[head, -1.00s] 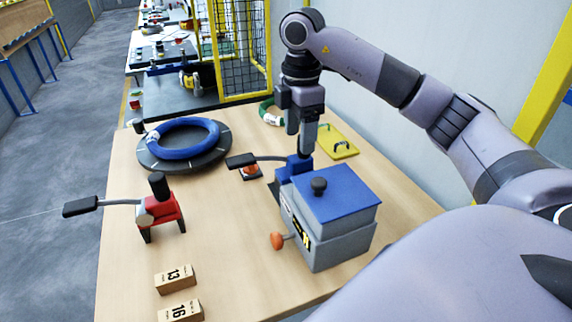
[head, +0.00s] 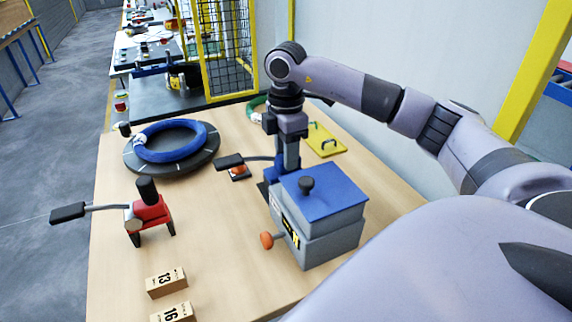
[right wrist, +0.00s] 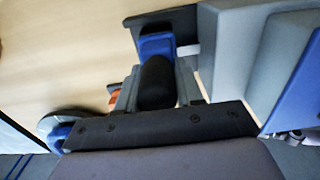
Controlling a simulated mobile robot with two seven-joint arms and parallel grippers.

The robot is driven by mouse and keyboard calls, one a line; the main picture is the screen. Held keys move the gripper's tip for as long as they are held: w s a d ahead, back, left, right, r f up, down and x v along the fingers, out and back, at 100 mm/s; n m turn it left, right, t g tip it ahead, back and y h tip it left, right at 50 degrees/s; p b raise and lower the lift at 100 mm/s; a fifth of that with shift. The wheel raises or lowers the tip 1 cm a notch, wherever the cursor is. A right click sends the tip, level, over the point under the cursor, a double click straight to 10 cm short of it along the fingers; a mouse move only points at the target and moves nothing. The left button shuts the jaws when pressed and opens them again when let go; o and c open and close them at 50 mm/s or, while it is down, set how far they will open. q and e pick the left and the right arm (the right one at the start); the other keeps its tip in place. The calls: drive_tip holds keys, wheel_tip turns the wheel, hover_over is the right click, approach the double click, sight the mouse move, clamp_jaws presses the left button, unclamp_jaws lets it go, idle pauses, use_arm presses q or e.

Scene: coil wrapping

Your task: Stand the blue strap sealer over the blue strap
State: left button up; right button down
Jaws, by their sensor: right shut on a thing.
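The blue strap sealer (head: 274,174) stands behind the grey machine, with its long black-ended lever (head: 229,161) pointing left. My right gripper (head: 284,168) comes down from above and is shut on the sealer's upper part. In the right wrist view the sealer's black knob (right wrist: 157,82) and blue body (right wrist: 156,46) show between the fingers. The machine hides the sealer's feet, so I cannot tell whether they touch the table. A blue coil (head: 187,151) lies on a dark round turntable (head: 135,163). I cannot make out a separate blue strap. My left gripper is not in view.
The grey machine with a blue lid (head: 335,200) stands close in front of the sealer. A red sealer (head: 152,210) stands at left. Blocks marked 13 (head: 165,283) and 16 (head: 172,313) are near the front. A yellow plate (head: 325,145) lies behind.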

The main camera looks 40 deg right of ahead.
drive_tip(key=shift+r, duration=0.15)
drive_tip(key=shift+w+r, duration=0.1)
drive_tip(key=shift+r, duration=0.5)
wheel_tip(320, 180, up, 7)
drive_tip(key=shift+f, duration=0.1)
wheel_tip(320, 180, up, 12)
drive_tip(key=p, duration=0.5)
drive_tip(key=shift+f, duration=0.15)
